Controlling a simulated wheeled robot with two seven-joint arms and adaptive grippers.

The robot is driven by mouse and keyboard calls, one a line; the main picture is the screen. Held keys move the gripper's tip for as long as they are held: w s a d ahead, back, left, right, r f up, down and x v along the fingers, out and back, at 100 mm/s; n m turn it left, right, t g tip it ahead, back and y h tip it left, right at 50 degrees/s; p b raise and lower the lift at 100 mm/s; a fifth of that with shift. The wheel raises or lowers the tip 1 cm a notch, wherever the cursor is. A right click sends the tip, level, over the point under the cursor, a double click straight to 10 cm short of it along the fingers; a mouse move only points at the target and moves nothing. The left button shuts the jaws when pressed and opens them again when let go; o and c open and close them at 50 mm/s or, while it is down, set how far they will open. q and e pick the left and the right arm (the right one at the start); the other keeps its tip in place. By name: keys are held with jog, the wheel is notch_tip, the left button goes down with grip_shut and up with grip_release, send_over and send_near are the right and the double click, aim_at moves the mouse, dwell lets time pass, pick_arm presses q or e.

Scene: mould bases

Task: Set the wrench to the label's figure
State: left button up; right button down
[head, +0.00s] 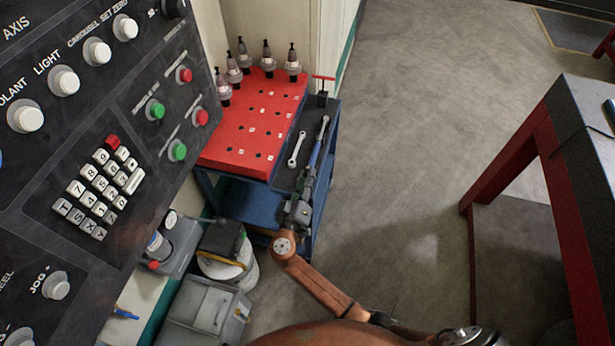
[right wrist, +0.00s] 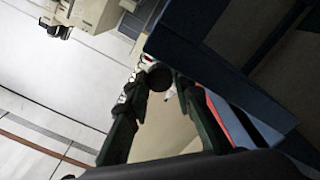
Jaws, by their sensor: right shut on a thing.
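A long wrench (head: 316,150) with a silver head and a blue section lies along the right side of the dark tray top in the head view. My right gripper (head: 309,173) is at its near end and shut on it. In the right wrist view, a dark round end (right wrist: 157,76) sits between the tips of my right gripper (right wrist: 155,85); the rest of the wrench is hard to make out there. No figure or scale on the wrench is readable. I cannot pick out the task's label. My left gripper is not in view.
A red rack (head: 250,125) with holes and small white tags holds several tool holders at the back. A silver spanner (head: 297,149) lies left of the wrench on the dark tray (head: 284,178). A control panel (head: 130,110) fills the left.

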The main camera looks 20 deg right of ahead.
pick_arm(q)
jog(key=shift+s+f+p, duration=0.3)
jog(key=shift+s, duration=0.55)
pick_arm(e)
jog(key=shift+n, duration=0.9)
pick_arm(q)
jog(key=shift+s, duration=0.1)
pick_arm(e)
jog(key=shift+f, duration=0.1)
jog(key=c, duration=1.7)
grip_release()
jog(key=shift+o, duration=0.2)
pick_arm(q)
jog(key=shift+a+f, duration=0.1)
